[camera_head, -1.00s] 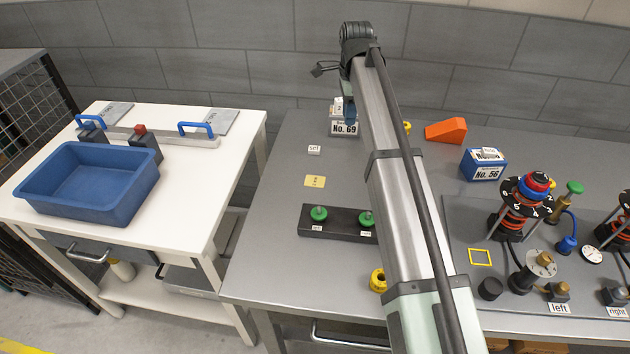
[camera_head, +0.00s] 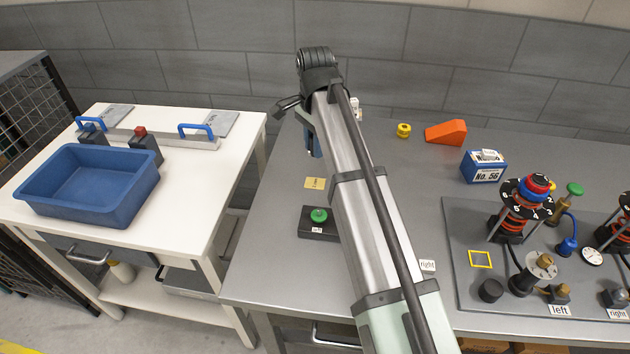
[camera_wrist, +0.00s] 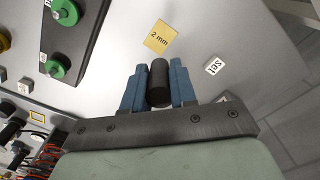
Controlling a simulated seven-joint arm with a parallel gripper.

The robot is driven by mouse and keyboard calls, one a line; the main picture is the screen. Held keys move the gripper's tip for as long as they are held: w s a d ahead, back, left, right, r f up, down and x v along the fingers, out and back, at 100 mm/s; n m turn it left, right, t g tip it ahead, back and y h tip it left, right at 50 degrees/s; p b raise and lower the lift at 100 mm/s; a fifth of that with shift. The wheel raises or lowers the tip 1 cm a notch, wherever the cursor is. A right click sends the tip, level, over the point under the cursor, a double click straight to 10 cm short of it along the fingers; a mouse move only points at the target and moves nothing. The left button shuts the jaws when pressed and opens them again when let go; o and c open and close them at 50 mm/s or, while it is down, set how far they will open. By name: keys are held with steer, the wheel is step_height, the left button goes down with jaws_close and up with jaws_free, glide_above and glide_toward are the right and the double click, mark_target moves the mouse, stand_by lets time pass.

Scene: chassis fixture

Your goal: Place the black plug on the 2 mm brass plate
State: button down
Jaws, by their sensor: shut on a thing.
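My gripper (camera_wrist: 158,88) is shut on the black plug (camera_wrist: 159,80), a dark cylinder between two blue fingers. In the head view a blue finger (camera_head: 314,146) shows beside my arm, behind the brass plate; the plug is hidden there. The 2 mm brass plate (camera_wrist: 160,37) is a flat yellow square on the grey table, just beyond the fingertips in the wrist view. In the head view the brass plate (camera_head: 315,183) lies bare and in front of the gripper. The plug looks apart from the plate; its height above the table is hard to tell.
A white "SET" label (camera_wrist: 214,66) lies right of the plug in the wrist view. A black block (camera_head: 318,232) with green knobs stands in front of the plate. The chassis board (camera_head: 470,215) is at right.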

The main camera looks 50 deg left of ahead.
mark_target(315, 183)
steer(key=shift+f, duration=4.95)
steer(key=shift+f, duration=0.1)
steer(key=c, duration=0.9)
jaws_free()
step_height(315, 183, up, 12)
steer(key=shift+r, duration=0.15)
